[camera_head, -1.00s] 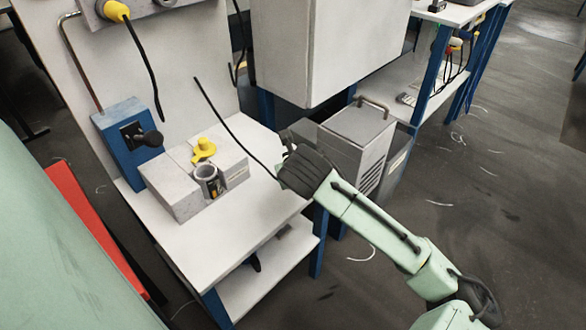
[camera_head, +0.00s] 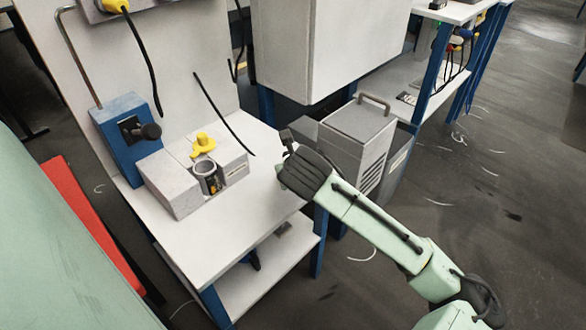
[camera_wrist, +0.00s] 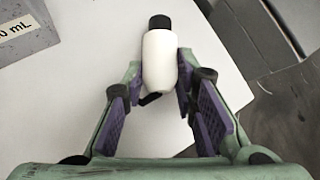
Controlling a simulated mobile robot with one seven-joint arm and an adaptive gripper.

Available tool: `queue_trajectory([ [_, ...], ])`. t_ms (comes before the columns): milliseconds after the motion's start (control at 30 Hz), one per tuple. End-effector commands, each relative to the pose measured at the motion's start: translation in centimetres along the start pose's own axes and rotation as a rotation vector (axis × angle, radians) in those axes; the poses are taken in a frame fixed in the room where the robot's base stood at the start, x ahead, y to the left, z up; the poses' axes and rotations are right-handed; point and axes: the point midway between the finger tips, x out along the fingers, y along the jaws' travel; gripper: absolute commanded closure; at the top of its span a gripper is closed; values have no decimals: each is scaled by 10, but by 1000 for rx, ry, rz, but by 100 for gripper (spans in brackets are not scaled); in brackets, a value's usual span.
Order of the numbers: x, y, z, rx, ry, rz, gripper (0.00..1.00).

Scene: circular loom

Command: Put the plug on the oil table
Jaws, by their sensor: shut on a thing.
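My gripper (camera_wrist: 160,85) is shut on a white rounded piece with a black end (camera_wrist: 158,60), which may be the plug. Its purple-padded fingers stand on either side of it, and a short black bit shows under its near end. In the head view my gripper (camera_head: 288,158) is over the right edge of the white-topped table (camera_head: 225,235), which may be the oil table.
A grey block (camera_head: 172,187) with a yellow knob (camera_head: 203,143) and a dark-rimmed cup (camera_head: 206,172) stands on the table beside a blue box (camera_head: 122,135). A black cable (camera_head: 222,112) slants above it. A grey cabinet (camera_head: 358,135) stands to the right. The tabletop's front is clear.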

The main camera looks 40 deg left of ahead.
Motion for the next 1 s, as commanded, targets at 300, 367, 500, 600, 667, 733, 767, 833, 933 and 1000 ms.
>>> queue_trajectory([
  [300,7,2,-11,5,32,6,60],
  [367,7,2,-11,5,32,5,56],
  [500,7,2,-11,4,32,5,51],
  [600,7,2,-11,4,32,5,51],
  [667,7,2,-11,4,31,5,51],
  [733,7,2,-11,4,32,5,51],
  [767,6,2,-11,4,32,5,51],
  [833,3,2,-10,4,30,5,51],
  [933,-10,2,-9,2,26,3,51],
  [1000,-23,2,-8,0,21,3,51],
])
